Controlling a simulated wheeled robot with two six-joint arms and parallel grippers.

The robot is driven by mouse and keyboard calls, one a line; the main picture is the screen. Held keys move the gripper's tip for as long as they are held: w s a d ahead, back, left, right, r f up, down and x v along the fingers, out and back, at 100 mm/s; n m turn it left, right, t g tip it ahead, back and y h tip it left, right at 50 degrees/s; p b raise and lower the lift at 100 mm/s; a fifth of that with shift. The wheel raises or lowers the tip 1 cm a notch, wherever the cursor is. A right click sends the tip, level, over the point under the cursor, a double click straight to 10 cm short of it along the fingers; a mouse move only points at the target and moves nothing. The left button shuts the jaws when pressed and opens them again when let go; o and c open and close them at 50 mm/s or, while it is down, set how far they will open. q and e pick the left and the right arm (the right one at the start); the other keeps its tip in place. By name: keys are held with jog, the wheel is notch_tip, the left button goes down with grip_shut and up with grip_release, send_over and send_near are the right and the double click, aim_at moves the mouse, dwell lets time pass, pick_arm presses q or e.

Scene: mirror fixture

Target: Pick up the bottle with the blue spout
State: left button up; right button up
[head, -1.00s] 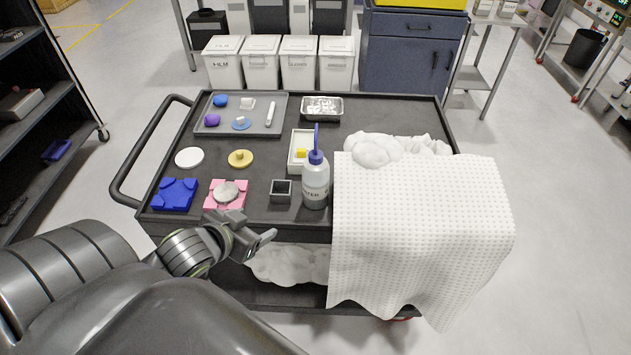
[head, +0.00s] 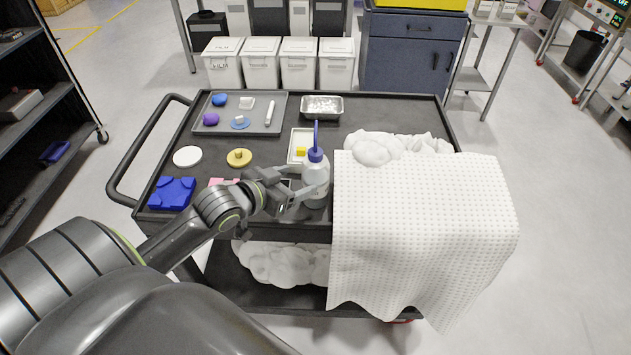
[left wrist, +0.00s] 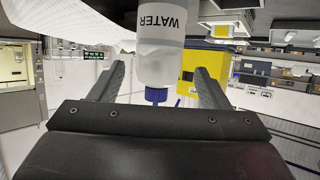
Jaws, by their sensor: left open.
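The bottle with the blue spout (head: 316,178) stands upright on the black cart top, near its front edge, left of the white cloth. It is translucent, with a blue cap and a thin blue spout. My left gripper (head: 306,181) is open, its fingers reaching the bottle from the left. In the left wrist view the bottle (left wrist: 161,58) appears upside down, with "WATER" on it, between the two spread fingers (left wrist: 160,78). I cannot tell whether either finger touches it. My right gripper is not in view.
A white dotted cloth (head: 420,225) drapes over the cart's right front, with white crumpled material (head: 385,148) behind it. Close behind the bottle is a small white tray (head: 296,155) with a yellow block. A blue block (head: 172,193) and a partly hidden pink one lie left.

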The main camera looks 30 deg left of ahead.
aim_at(306, 177)
pick_arm(q)
jog(key=x, duration=0.3)
jog(key=shift+w, duration=0.1)
jog(key=shift+f+p+x, duration=0.2)
jog(key=shift+p+x, duration=0.05)
jog(key=shift+x, duration=1.1)
jog(key=shift+f+p+x, duration=0.2)
jog(key=shift+x, duration=1.15)
jog(key=shift+s+d, duration=0.1)
jog(key=shift+s, duration=0.15)
jog(key=shift+c, duration=0.3)
jog(key=shift+r, duration=0.1)
jog(key=c, duration=0.4)
